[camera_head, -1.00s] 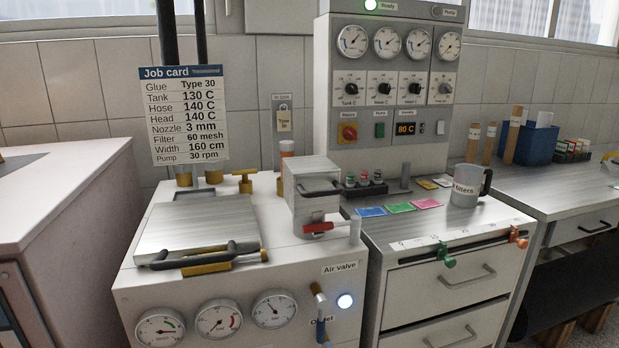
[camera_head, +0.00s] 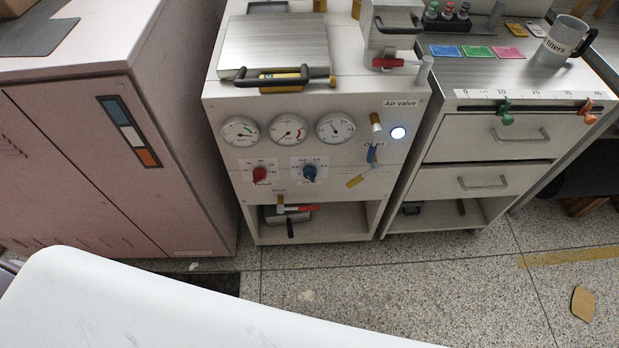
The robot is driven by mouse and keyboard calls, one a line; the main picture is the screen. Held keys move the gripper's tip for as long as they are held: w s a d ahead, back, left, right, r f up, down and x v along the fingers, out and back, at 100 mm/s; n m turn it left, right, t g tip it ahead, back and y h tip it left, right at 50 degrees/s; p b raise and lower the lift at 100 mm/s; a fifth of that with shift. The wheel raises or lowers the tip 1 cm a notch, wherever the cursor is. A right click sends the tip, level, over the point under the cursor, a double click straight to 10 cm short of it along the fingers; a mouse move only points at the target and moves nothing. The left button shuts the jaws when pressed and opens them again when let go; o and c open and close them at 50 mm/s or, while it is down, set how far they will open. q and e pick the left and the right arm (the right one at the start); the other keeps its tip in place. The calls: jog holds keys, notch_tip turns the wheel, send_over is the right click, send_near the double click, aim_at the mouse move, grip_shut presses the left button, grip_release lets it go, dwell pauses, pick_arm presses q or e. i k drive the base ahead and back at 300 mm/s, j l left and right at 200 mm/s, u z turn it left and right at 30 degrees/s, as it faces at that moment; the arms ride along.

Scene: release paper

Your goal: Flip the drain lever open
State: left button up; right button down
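A small valve with a red lever (camera_head: 303,209) sits low on the front of the white machine (camera_head: 225,140), at the top of its open lower bay. The lever points to the right, roughly level. A small label above the valve is too blurred to read for certain, so I cannot be sure this is the drain lever. Another red lever (camera_head: 388,63) is on the metal block on top of the machine. A blue-handled valve (camera_head: 372,153) hangs at the right of the front panel. Neither of my grippers is in view.
Three gauges, a red knob (camera_head: 260,174) and a blue knob (camera_head: 309,172) are on the machine's front. A pinkish cabinet (camera_head: 110,150) stands close on the left. A drawer unit (camera_head: 483,140) stands on the right. The speckled floor (camera_head: 440,270) in front is mostly clear.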

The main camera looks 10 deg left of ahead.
aim_at(280, 208)
jog(key=i+l, duration=0.65)
jog(key=u, duration=2.2)
